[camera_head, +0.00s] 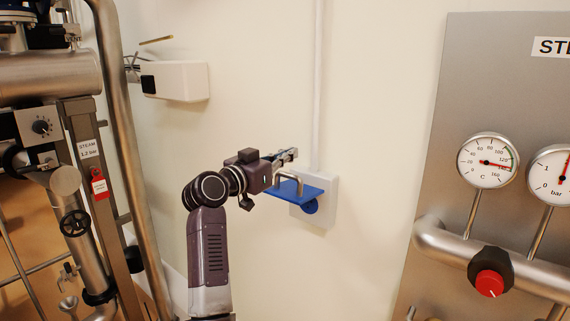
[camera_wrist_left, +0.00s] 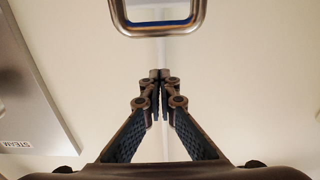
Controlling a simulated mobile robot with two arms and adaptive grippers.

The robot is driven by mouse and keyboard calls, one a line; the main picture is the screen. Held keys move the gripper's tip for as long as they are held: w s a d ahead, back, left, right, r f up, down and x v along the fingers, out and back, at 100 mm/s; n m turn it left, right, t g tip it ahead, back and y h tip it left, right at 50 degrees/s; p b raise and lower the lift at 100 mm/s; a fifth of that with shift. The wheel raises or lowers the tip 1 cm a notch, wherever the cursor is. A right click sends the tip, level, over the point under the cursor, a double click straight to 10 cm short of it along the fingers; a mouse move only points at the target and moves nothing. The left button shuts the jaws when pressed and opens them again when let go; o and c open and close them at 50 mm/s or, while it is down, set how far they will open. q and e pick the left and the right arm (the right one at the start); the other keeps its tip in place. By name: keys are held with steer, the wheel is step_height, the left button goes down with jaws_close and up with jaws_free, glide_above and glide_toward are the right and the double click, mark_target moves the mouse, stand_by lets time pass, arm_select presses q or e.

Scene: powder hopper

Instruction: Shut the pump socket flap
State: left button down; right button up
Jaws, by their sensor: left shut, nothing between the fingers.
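The pump socket is a white wall box (camera_head: 326,207) with a blue round socket (camera_head: 311,206) on its front. Its blue flap (camera_head: 312,191) stands open, sticking out from the box roughly level above the round socket. A bent metal handle (camera_head: 298,181) rises from the flap. It also shows at the top of the left wrist view as a metal loop (camera_wrist_left: 158,30) with a blue edge inside. My left gripper (camera_head: 292,155) is shut and empty, above the flap and handle. Its closed fingertips (camera_wrist_left: 160,76) look apart from the loop. My right gripper is out of view.
A conduit (camera_head: 318,90) runs up the wall from the box. A white wall unit (camera_head: 180,81) is at upper left, beside steel pipework (camera_head: 122,130). A steel panel (camera_head: 470,80) with gauges and a red knob (camera_head: 489,284) stands right. The wall between box and panel is bare.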

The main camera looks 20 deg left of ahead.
mark_target(285, 193)
arm_select(q)
steer(key=shift+s+a+f+p, duration=0.1)
steer(key=shift+s+f+p, duration=0.15)
steer(key=shift+f, duration=0.4)
steer(key=shift+s+a+f+p, duration=0.1)
steer(key=shift+s+f+p, duration=0.1)
steer(key=shift+f, duration=0.45)
steer(key=shift+s+a+f+p, duration=0.15)
steer(key=shift+s+f, duration=0.1)
steer(key=shift+f, duration=0.4)
steer(key=shift+d, duration=0.1)
